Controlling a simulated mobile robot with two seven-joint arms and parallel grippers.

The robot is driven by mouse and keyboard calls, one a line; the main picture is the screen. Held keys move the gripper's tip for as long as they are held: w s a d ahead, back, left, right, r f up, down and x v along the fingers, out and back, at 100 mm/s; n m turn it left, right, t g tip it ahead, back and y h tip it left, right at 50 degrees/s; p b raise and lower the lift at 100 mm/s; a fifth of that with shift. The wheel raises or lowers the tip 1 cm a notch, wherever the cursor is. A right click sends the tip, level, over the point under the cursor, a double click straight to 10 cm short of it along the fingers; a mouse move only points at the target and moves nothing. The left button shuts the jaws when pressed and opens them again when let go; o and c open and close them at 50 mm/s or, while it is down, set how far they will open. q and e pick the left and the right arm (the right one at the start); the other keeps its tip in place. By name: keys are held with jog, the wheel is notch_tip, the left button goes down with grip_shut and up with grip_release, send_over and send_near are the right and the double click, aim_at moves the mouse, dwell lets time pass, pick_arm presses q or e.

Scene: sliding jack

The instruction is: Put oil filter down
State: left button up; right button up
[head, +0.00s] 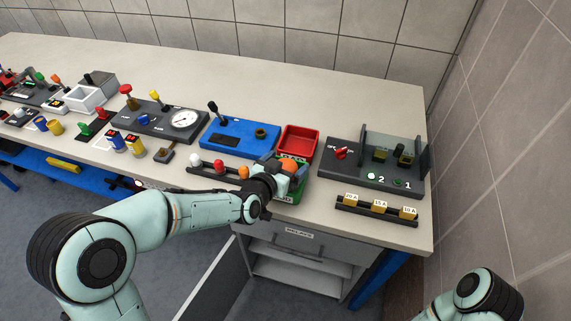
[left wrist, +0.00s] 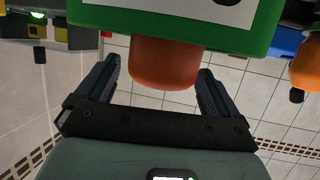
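The oil filter appears to be the orange rounded cylinder (head: 289,166) at the green tray (head: 293,197) near the table's front edge. My left gripper (head: 277,170) is at the tray. In the wrist view its two fingers (left wrist: 158,72) are spread on either side of the cylinder, with a visible gap on the left side. The cylinder's far end is hidden by the tray. My right gripper is out of view.
A black rail (head: 205,174) with white, red and orange pieces lies left of the tray. A red bin (head: 297,141) and a blue panel (head: 238,137) stand behind. A dark switch panel (head: 375,178) and fuse rail (head: 375,210) are to the right. The table's back is clear.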

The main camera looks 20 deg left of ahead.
pick_arm(q)
jog(key=shift+r, duration=0.2)
jog(key=v, duration=1.2)
jog(key=shift+b, duration=0.3)
